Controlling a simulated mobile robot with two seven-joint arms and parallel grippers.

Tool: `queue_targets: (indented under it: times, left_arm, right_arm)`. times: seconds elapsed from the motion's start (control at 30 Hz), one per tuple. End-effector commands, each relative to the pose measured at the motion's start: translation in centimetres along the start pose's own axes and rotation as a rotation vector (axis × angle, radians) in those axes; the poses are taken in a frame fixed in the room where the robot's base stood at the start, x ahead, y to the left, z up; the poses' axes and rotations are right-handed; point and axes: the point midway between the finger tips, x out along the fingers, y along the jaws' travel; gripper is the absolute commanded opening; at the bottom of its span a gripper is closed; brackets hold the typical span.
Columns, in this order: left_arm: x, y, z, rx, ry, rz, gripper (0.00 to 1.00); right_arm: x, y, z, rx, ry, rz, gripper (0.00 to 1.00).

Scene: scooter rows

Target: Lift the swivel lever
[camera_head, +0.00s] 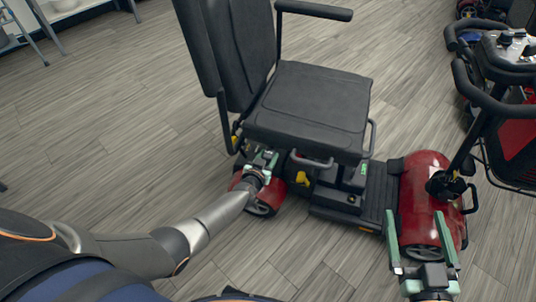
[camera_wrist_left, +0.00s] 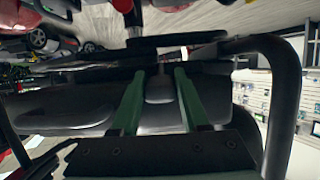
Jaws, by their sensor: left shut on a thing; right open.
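The red mobility scooter (camera_head: 428,178) has a black padded seat (camera_head: 315,100) on a post. My left gripper (camera_head: 266,158) is at the near left underside of the seat, above the red rear cover. It is shut on a dark part (camera_wrist_left: 160,88) under the seat, which seems to be the swivel lever; my fingers hide most of it in the head view. The left wrist view shows the green fingers (camera_wrist_left: 157,75) on both sides of this part. My right gripper (camera_head: 418,228) is open and empty, in front of the scooter's red front cover.
A curved grey tube (camera_wrist_left: 285,85) of the seat frame runs close on the right in the left wrist view. Yellow parts (camera_head: 301,178) sit low under the seat. Another scooter (camera_head: 510,95) stands at the right.

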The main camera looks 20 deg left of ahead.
Motion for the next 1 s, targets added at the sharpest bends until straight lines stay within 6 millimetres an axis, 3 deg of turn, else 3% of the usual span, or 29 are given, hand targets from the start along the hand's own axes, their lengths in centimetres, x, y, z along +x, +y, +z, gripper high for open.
queue_targets:
  times: [0.33, 0.37, 0.6, 1.0]
  left_arm:
    - [0.04, 0.05, -0.2, -0.008, 0.002, -0.001, 0.0]
    - [0.04, 0.05, -0.19, -0.008, 0.002, -0.001, 0.48]
    - [0.0, 0.08, -0.09, -0.005, 0.0, 0.0, 0.75]
    - [-0.3, 0.08, -0.07, -0.003, -0.002, 0.001, 0.75]
  right_arm:
    - [-0.03, -0.07, 0.38, 0.005, -0.014, -0.001, 1.0]
    - [-0.03, -0.07, 0.38, 0.005, -0.014, -0.001, 1.0]
    - [-0.03, -0.06, 0.34, 0.005, -0.013, -0.001, 1.0]
    - [-0.04, -0.05, 0.42, 0.011, -0.029, -0.001, 1.0]
